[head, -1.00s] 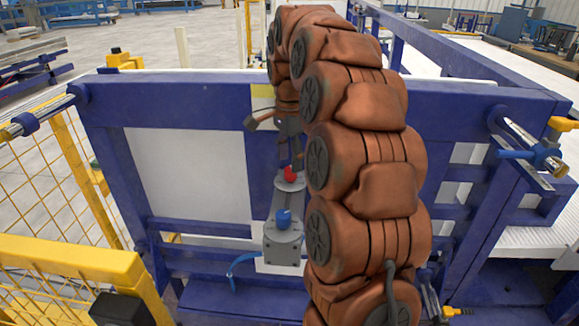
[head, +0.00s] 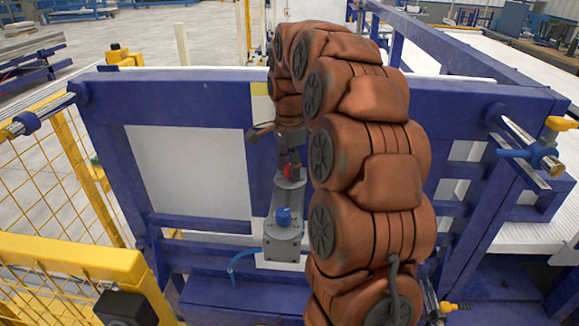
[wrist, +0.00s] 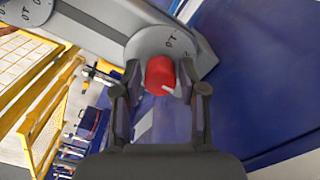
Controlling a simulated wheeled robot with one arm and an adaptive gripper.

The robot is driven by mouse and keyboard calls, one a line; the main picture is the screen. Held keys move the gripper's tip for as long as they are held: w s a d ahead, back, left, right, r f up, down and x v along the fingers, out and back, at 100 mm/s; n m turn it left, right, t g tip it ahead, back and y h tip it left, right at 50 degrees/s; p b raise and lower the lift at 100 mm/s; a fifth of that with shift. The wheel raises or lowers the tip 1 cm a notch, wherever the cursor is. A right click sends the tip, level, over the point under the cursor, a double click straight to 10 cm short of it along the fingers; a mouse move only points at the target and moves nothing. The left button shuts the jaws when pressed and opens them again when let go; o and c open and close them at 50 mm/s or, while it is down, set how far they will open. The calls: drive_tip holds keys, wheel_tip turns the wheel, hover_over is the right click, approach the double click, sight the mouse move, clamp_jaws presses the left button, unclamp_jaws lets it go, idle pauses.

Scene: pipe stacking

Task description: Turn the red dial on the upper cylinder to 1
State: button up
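The red dial (head: 288,172) sits on a round grey plate on the upper part of a grey cylinder unit (head: 284,195). In the wrist view the red dial (wrist: 160,74) has a white pointer mark pointing toward the lower right. Small dark markings, hard to read, show on its plate (wrist: 180,42). My gripper (head: 290,163) is at the red dial in the head view and partly covers it. In the wrist view the two fingers of my gripper (wrist: 160,80) stand on either side of the dial, open, with a small gap visible on each side.
A blue dial (head: 283,215) sits on the lower cylinder, with a blue hose (head: 235,265) below left. A blue frame (head: 185,97) with a white panel (head: 190,175) stands around them. A yellow mesh fence (head: 70,262) is at the left.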

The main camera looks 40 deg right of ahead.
clamp_jaws()
drive_tip(key=shift+f, duration=0.1)
drive_tip(key=n+b, duration=0.3)
drive_tip(key=shift+f+n, duration=0.1)
drive_tip(key=shift+n, duration=0.2)
drive_tip(key=n+b, duration=0.2)
drive_tip(key=n, duration=0.2)
drive_tip(key=shift+n+b, duration=0.3)
drive_tip(key=n+b, duration=0.1)
drive_tip(key=n, duration=0.5)
drive_tip(key=shift+s, duration=0.1)
drive_tip(key=n, duration=0.5)
drive_tip(key=shift+d+r+n, duration=0.1)
drive_tip(key=shift+r+n, duration=0.1)
drive_tip(key=shift+n, duration=0.2)
